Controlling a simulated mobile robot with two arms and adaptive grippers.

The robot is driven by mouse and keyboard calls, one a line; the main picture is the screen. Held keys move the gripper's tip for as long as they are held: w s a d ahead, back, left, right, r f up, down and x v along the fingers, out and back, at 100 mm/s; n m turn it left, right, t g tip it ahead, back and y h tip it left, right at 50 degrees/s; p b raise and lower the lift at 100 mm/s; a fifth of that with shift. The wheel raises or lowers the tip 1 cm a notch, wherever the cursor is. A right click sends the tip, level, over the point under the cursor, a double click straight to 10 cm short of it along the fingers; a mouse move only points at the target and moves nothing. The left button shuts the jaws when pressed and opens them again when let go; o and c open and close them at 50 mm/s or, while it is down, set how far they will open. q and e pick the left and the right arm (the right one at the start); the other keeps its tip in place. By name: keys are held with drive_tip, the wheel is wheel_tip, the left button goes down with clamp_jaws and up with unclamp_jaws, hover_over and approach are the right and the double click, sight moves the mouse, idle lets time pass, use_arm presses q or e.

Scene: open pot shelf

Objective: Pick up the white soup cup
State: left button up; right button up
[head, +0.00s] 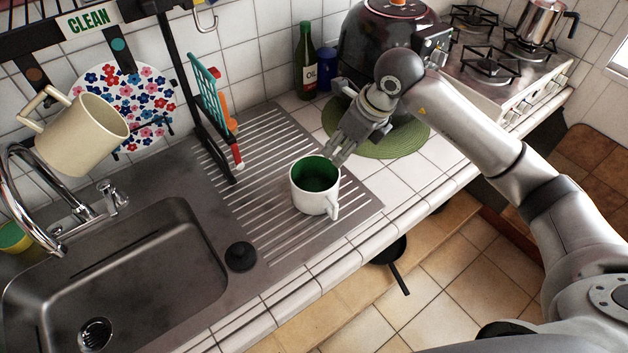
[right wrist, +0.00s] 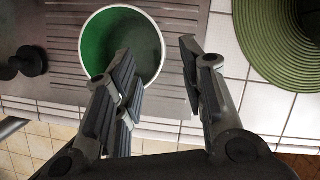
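The white soup cup (head: 314,188) with a green inside stands upright on the ribbed metal drainboard, its handle toward the front right. My right gripper (head: 340,150) is at its back right rim, with its fingers pointing down. In the right wrist view the cup (right wrist: 97,48) shows from above, and the gripper (right wrist: 157,55) is open. One finger overlaps the cup's opening and the other is outside the rim, with the rim in the gap between them. I cannot tell whether the fingers touch the cup. My left gripper is not in view.
A black stopper (head: 241,257) lies beside the sink (head: 130,270). A cream mug (head: 82,135) hangs tilted at the left. A rack post with utensils (head: 212,100) stands behind the drainboard. A green round mat (head: 400,142) lies to the right, under a dark rounded appliance.

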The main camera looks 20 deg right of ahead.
sight(328, 183)
drive_tip(key=x, duration=0.2)
drive_tip(key=shift+a+f+p, duration=0.15)
drive_tip(key=shift+f+p, duration=0.15)
drive_tip(key=p+x, duration=0.2)
drive_tip(key=x, duration=0.2)
drive_tip(key=shift+f, duration=0.1)
drive_tip(key=shift+w+a+f+p, duration=0.1)
drive_tip(key=shift+w+f+p, duration=0.05)
drive_tip(key=shift+f+p, duration=0.15)
drive_tip(key=shift+w+f, duration=0.1)
drive_tip(key=shift+f, duration=0.1)
drive_tip(key=c, duration=0.5)
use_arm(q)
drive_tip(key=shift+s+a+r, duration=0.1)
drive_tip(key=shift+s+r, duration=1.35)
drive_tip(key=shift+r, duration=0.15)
use_arm(e)
clamp_jaws()
